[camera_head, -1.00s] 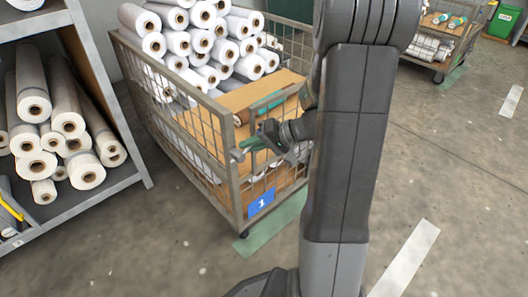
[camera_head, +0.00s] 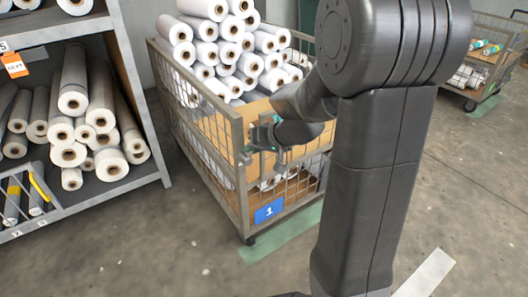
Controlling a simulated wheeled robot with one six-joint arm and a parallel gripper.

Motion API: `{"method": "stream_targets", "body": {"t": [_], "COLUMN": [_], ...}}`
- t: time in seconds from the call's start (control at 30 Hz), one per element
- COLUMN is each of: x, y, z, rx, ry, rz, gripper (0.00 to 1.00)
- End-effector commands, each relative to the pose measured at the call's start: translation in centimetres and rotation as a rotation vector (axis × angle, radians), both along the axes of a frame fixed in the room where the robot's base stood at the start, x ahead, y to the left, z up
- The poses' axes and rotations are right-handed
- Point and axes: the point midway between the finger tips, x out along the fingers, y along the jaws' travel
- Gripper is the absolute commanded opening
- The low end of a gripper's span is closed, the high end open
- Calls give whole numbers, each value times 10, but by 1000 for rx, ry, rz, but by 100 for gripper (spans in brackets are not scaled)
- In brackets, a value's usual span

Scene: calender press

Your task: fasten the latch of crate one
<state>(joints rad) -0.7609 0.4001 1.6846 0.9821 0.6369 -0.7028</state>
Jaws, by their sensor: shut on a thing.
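Crate one (camera_head: 243,185) is a grey wire-mesh cage trolley with a blue "1" plate (camera_head: 269,211) low on its front. White rolls are piled in its rear part, and brown board shows toward the front. My gripper (camera_head: 256,147) is at the crate's front, close beside the near left corner post and above the number plate. It is shut on a small part there, seemingly the latch, which the jaws mostly cover. I cannot make out the latch's position. My arm hides the right part of the crate's front.
A grey shelf rack (camera_head: 158,165) with rolls stands to the left, an aisle of floor between it and the crate. Another loaded trolley (camera_head: 476,75) stands at the back right. Green and pale strips mark the floor. The floor in front is clear.

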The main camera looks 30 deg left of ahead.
Motion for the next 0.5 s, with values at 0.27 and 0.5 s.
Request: {"method": "stream_targets", "body": {"t": [0.27,0.5], "x": [-8,-12], "y": [9,10], "z": [2,5], "rx": [-64,-119], "ry": [-133,-261], "rz": [4,4], "gripper": [0,0]}}
